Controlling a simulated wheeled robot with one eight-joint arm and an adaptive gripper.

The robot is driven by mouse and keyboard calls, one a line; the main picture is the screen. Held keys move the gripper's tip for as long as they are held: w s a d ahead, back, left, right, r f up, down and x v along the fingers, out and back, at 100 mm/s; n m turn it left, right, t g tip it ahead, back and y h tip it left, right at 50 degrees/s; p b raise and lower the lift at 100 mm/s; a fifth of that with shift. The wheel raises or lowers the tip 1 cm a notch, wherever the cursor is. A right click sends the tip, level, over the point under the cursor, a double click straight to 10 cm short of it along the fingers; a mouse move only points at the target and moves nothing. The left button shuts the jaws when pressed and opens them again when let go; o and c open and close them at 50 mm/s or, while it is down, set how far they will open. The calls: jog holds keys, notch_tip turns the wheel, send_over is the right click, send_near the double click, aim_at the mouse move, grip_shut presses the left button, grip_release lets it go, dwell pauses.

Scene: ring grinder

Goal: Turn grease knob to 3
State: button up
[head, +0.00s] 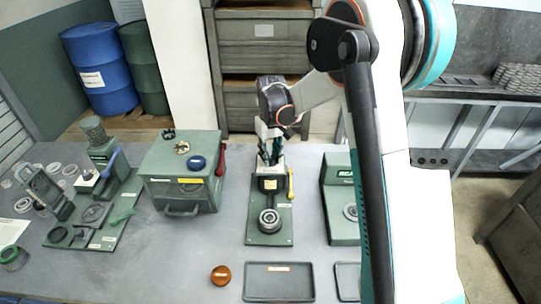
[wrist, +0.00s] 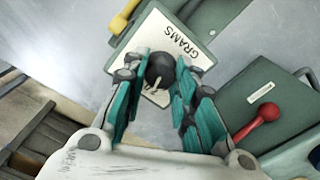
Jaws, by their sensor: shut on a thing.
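A black knob (wrist: 161,68) with a pale pointer mark stands on a white dial plate (wrist: 178,38) lettered GRAMS in the wrist view. The teal fingers of my gripper (wrist: 160,82) are shut on the knob, one on each side. They hide part of the dial, and I cannot read its numbers. In the head view my gripper (head: 270,150) is down at the top of the green dispenser (head: 267,225), which has a yellow-handled lever (head: 291,186) on its right. The knob cannot be made out there.
A green box (head: 182,165) with a red-handled lever (head: 221,159) stands to the left. Another green machine (head: 338,200) stands close on the right. A dark tray (head: 280,290) and an orange-brown round piece (head: 221,275) lie in front on the grey table.

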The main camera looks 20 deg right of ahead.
jog(key=m, duration=0.3)
jog(key=shift+m+b, duration=0.3)
jog(key=shift+b, duration=0.1)
jog(key=shift+m, duration=1.6)
jog(key=shift+b, duration=0.3)
jog(key=o, duration=1.1)
notch_tip(320, 180, up, 12)
